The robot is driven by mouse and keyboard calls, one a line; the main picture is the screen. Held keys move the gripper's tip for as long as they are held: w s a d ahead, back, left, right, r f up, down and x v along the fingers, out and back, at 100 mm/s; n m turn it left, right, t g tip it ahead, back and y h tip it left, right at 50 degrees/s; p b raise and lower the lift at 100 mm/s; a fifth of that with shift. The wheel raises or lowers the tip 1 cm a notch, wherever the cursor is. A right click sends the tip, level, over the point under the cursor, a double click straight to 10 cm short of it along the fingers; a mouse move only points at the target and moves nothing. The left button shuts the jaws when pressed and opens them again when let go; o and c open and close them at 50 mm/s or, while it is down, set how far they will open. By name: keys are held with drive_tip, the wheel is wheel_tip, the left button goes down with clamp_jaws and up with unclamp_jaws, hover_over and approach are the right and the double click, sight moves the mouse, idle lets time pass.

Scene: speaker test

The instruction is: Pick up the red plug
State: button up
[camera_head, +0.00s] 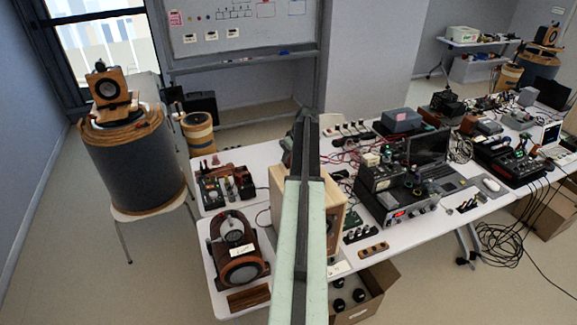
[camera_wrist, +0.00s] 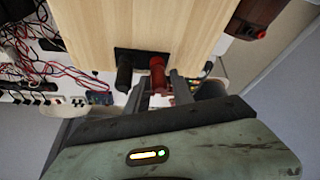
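The red plug (camera_wrist: 157,72) shows in the wrist view, sticking out of a black plate (camera_wrist: 140,55) on a light wooden speaker box (camera_wrist: 135,25). A black plug (camera_wrist: 124,73) sits beside it on the left. My gripper (camera_wrist: 160,80) is open, with one dark finger to each side of the red plug's line and a gap between them wider than the plug. Whether a finger touches the plug cannot be told. In the head view, my arm covers part of the wooden box (camera_head: 337,215), and the red plug is hidden there.
The white table (camera_head: 213,276) is crowded. A brown wooden device (camera_head: 238,262) stands left of the box, and a laptop (camera_head: 428,150) and black equipment (camera_head: 398,208) stand to the right. Red cables (camera_wrist: 65,60) lie behind. An open cardboard box (camera_head: 375,305) is on the floor.

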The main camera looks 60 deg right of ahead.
drive_tip(key=shift+r, duration=0.1)
clamp_jaws()
drive_tip(key=shift+r, duration=0.15)
drive_tip(key=shift+r+p, duration=0.25)
drive_tip(key=shift+p, duration=0.25)
wheel_tip(320, 180, up, 4)
drive_tip(key=p, duration=0.3)
drive_tip(key=shift+f+p, duration=0.15)
drive_tip(key=shift+p, duration=0.15)
drive_tip(key=s+d, duration=0.2)
drive_tip(key=s, duration=1.4)
drive_tip(key=shift+d+r, duration=0.25)
drive_tip(key=shift+f, duration=0.1)
